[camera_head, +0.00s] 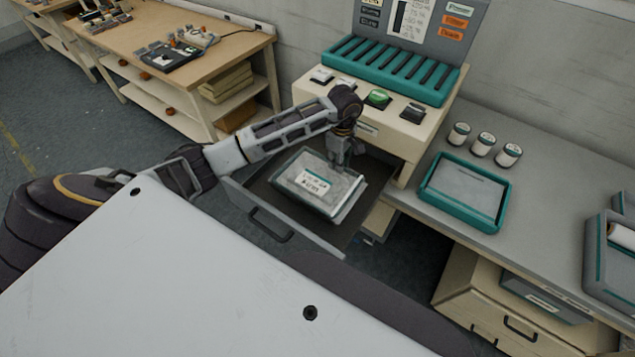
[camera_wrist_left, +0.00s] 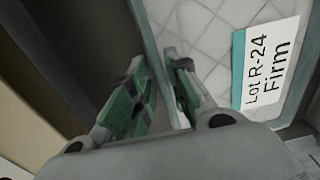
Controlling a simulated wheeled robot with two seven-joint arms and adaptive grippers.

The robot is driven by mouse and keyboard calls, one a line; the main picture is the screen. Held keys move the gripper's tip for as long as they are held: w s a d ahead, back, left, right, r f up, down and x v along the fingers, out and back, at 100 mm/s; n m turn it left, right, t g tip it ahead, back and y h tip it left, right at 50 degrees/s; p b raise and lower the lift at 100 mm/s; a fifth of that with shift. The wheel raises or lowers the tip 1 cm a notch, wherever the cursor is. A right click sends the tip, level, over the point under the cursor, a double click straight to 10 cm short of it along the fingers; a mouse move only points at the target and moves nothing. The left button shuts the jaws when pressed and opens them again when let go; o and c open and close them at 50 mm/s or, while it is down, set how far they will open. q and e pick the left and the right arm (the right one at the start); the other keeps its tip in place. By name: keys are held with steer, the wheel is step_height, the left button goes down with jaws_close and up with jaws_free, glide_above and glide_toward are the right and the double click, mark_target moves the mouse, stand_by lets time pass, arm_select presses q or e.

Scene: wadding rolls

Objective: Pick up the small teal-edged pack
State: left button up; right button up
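The teal-edged pack (camera_head: 310,187) lies in an open drawer, a pale quilted block with a white label. In the left wrist view the pack (camera_wrist_left: 200,45) fills the right side, its label reading "Lot R-24 Firm". My left gripper (camera_head: 338,160) points down at the pack's far right edge. In the left wrist view my left gripper (camera_wrist_left: 164,72) has its green-padded fingers on either side of the pack's edge, with a narrow gap between them. Whether they press on it I cannot tell. My right gripper is not in view.
The drawer (camera_head: 240,204) has raised walls around the pack. The cream button console (camera_head: 375,125) stands just behind it. To the right, a teal-rimmed tray (camera_head: 439,194) and several white rolls (camera_head: 482,144) rest on the grey counter (camera_head: 545,215). A wooden bench (camera_head: 130,50) stands far left.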

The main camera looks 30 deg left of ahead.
arm_select(q)
jaws_close()
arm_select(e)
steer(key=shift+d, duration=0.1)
arm_select(q)
steer(key=shift+r, duration=0.15)
step_height(320, 180, up, 8)
steer(key=shift+f+b, duration=0.2)
steer(key=shift+b, duration=0.4)
step_height(320, 180, up, 2)
steer(key=shift+r, duration=0.1)
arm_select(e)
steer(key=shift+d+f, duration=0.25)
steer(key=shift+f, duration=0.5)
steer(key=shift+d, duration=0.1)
